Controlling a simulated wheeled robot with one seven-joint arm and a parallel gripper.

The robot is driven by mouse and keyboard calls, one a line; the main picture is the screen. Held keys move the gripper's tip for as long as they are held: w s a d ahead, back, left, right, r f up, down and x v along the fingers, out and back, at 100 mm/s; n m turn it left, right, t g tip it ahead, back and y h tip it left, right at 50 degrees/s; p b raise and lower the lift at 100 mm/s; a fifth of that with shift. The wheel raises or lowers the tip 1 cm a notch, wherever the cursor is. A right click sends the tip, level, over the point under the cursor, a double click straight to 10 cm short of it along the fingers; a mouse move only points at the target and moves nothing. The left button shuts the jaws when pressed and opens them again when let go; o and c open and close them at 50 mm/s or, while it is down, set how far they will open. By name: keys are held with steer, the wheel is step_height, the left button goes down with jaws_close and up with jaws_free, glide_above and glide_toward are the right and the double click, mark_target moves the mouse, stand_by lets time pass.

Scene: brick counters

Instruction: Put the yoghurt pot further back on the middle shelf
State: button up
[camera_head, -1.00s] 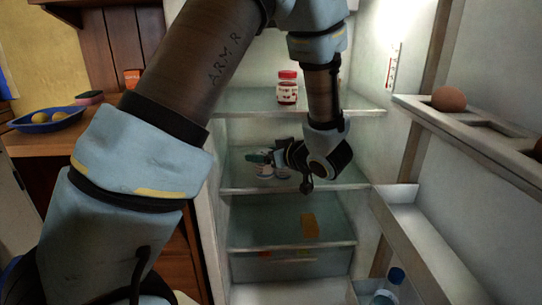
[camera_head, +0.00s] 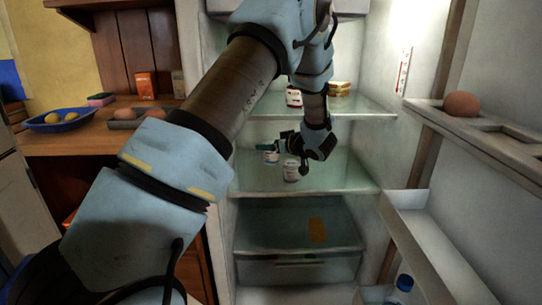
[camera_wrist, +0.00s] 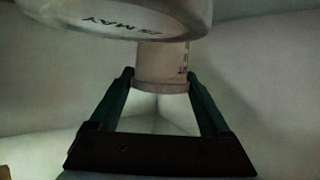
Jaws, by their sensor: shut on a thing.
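A small white pot (camera_head: 271,157) is between my gripper's teal fingers (camera_head: 268,148) over the fridge's middle shelf (camera_head: 345,180). In the wrist view, both fingertips press on the sides of this pale pot (camera_wrist: 162,68). Whether it touches the shelf or hangs just above it, I cannot tell. A second white pot (camera_head: 291,172) stands on the same shelf, nearer the front and a little right, below my gripper. It looms large at the top of the wrist view (camera_wrist: 120,18), with "MAY" printed on its face. My wrist hides part of the shelf's back.
The upper shelf (camera_head: 365,110) is close above my arm and carries a red-lidded jar (camera_head: 293,98) and a yellowish stack (camera_head: 340,88). The open door's racks, with an egg (camera_head: 461,104) and a bottle (camera_head: 404,283), flank the right. The middle shelf's right part is clear.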

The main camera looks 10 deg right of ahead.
mark_target(272, 154)
steer(key=shift+w+f, duration=0.15)
steer(key=shift+f, duration=1.65)
steer(key=shift+f, duration=0.1)
steer(key=o, duration=1.5)
steer(key=shift+d, duration=0.15)
steer(key=v, duration=1.2)
